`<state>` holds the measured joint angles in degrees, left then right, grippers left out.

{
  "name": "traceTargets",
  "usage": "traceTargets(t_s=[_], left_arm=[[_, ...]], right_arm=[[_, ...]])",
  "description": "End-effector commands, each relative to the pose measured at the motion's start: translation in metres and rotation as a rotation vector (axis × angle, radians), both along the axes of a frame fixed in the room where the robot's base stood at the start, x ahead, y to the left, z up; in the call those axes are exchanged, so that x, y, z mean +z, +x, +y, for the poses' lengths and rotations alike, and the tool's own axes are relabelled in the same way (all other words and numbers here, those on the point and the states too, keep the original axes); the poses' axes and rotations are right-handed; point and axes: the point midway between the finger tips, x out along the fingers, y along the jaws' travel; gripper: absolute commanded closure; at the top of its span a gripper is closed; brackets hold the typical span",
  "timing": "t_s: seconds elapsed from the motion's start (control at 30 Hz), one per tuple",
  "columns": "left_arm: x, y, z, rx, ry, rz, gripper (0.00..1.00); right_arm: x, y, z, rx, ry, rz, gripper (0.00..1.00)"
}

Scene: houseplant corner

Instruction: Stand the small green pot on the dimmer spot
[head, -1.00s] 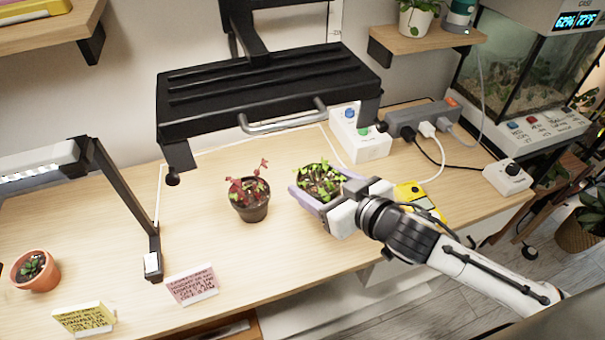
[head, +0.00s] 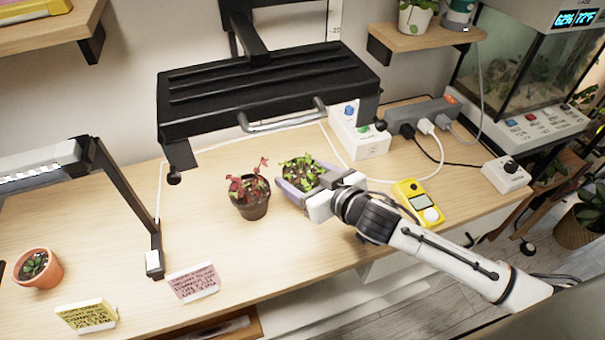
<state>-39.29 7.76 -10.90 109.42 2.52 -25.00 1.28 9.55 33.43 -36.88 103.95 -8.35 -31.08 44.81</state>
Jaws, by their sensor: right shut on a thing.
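No green pot shows clearly. My right gripper (head: 322,203) is shut on a lilac rectangular pot (head: 291,192) holding small green seedlings (head: 301,172). The gripper comes from the right and covers part of the pot's right side. The pot is just right of a dark brown round pot (head: 251,208) with a red-leaved plant; I cannot tell whether it touches the table. A terracotta pot (head: 38,273) with a small plant stands at far left. A pink note (head: 194,283) and a yellow note (head: 87,316) stand near the front edge. My left gripper is not in view.
A wide black lamp (head: 262,92) hangs over the table's back. A slim lamp's post (head: 127,195) stands at left. A knob box (head: 360,137), power strip (head: 424,115) and yellow meter (head: 418,202) are at right. The wooden table (head: 120,235) is bare in places.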

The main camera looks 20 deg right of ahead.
Motion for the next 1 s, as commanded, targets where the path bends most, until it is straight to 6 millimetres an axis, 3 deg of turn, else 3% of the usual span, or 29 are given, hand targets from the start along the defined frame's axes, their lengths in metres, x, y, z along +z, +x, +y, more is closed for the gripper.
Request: traceTargets(t_s=[0.03, 0.07, 0.17, 0.57, 1.0], left_arm=[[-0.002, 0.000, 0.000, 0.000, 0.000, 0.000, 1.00], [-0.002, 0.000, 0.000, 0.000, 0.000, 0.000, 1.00], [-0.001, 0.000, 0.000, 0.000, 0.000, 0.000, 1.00], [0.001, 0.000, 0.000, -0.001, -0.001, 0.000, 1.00], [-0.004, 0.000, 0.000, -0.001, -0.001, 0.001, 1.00]], right_arm=[[-0.002, 0.000, 0.000, 0.000, 0.001, -0.001, 0.58], [-0.003, 0.000, 0.000, 0.000, 0.001, 0.000, 0.29], [-0.002, 0.000, 0.000, 0.000, 0.000, 0.001, 0.12], [0.002, -0.003, -0.001, 0.000, 0.000, 0.001, 0.12], [0.033, -0.079, -0.024, 0.001, -0.001, 0.003, 0.12]])
